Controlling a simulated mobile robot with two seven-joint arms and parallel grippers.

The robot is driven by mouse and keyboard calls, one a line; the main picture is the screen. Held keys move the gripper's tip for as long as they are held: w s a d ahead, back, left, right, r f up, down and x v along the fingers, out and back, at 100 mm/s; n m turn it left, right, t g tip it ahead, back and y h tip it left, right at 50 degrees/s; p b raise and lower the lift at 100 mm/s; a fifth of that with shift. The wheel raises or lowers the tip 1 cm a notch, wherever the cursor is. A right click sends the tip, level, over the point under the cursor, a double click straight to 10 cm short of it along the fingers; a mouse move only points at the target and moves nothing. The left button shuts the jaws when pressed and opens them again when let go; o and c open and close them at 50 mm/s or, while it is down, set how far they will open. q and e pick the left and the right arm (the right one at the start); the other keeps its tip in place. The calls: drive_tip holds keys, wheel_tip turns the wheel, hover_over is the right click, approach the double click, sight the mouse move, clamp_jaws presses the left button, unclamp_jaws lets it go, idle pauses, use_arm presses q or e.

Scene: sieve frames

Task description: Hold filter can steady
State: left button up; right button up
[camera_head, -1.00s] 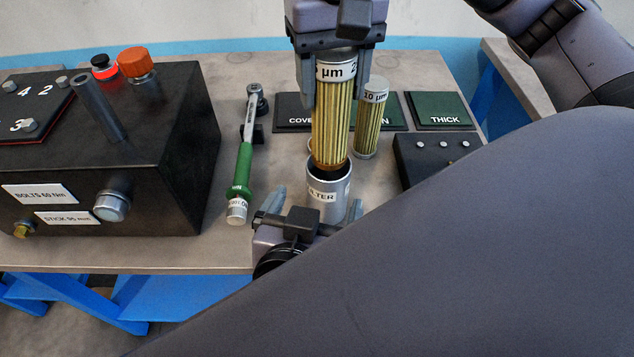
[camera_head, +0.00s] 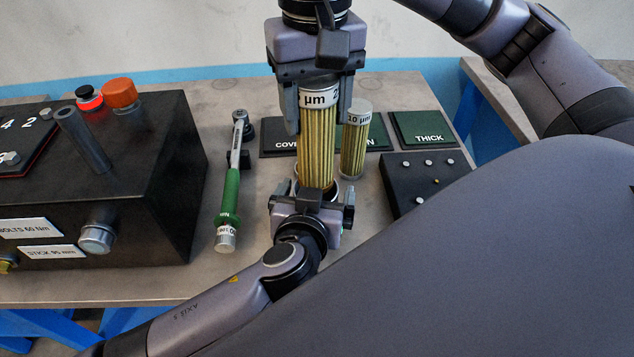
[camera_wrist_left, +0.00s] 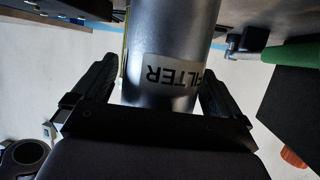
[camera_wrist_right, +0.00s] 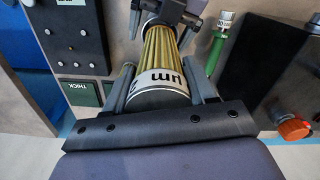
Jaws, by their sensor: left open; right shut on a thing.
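The filter can is a silver cylinder marked FILTER (camera_wrist_left: 165,45). In the head view it is mostly hidden behind my left gripper (camera_head: 311,192). My right gripper (camera_head: 317,118) is shut on the upper part of a yellow pleated filter element (camera_head: 316,150) with a white µm label. The element is upright over the can, and its lower end is hidden. It also shows in the right wrist view (camera_wrist_right: 160,50).
A second pleated filter marked 10 µm (camera_head: 355,145) stands just right of the held one. A green-handled torque wrench (camera_head: 230,195) lies left. A black box (camera_head: 150,180) fills the left side. Green mats (camera_head: 423,127) and a dark block (camera_head: 410,190) are right.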

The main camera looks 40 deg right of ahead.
use_arm(q)
drive_tip(key=shift+w+d+f, duration=0.15)
drive_tip(key=shift+w+d, duration=0.1)
drive_tip(key=c, duration=1.1)
drive_tip(key=shift+c, duration=0.2)
drive_tip(key=c, duration=0.6)
drive_tip(key=shift+c, duration=0.2)
